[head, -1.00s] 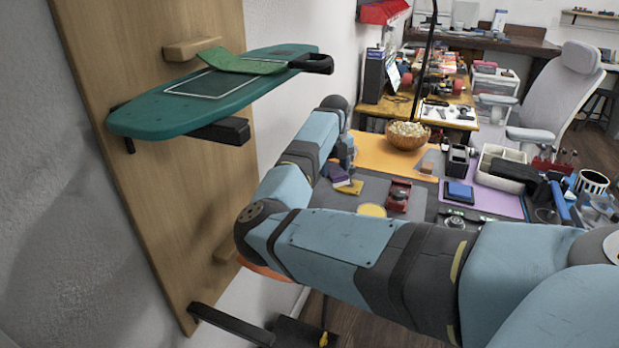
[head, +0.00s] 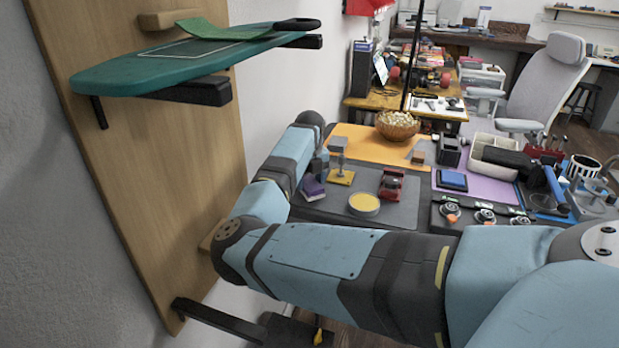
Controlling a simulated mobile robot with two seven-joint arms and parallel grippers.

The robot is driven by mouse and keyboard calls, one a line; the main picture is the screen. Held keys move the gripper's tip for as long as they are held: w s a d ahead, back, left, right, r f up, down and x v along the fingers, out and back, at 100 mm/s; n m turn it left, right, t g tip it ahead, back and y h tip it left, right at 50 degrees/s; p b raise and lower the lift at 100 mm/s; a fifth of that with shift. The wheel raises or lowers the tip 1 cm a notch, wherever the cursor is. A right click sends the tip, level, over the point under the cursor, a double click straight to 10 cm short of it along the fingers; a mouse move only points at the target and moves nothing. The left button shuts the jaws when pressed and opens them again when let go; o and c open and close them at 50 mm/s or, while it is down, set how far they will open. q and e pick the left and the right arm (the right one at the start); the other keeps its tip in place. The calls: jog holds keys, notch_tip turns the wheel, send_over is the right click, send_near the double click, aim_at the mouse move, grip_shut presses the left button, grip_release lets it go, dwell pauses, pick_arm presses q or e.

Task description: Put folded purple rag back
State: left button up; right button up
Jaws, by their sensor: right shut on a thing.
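The folded purple rag (head: 312,189) is a small dark purple bundle near the left edge of the grey mat on the workbench. My right arm reaches in from the right and bends back toward the bench. Its gripper (head: 318,172) points down at the rag and is shut on it; the fingertips are small and partly hidden by my wrist. I cannot tell whether the rag touches the mat. My left gripper is not in view.
A yellow-based item (head: 341,178), a round yellow tin (head: 363,204) and a red item (head: 391,184) stand right of the rag. A bowl (head: 397,126) is behind. A green board (head: 190,62) rests on wall-panel brackets at left. My forearm hides the bench's near edge.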

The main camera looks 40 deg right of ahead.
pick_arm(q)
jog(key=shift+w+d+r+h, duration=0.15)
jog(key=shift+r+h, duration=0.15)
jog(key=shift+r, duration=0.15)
pick_arm(e)
jog(key=shift+f, duration=0.3)
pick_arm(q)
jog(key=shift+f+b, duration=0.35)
pick_arm(e)
jog(key=shift+f, duration=0.55)
jog(key=o, duration=0.9)
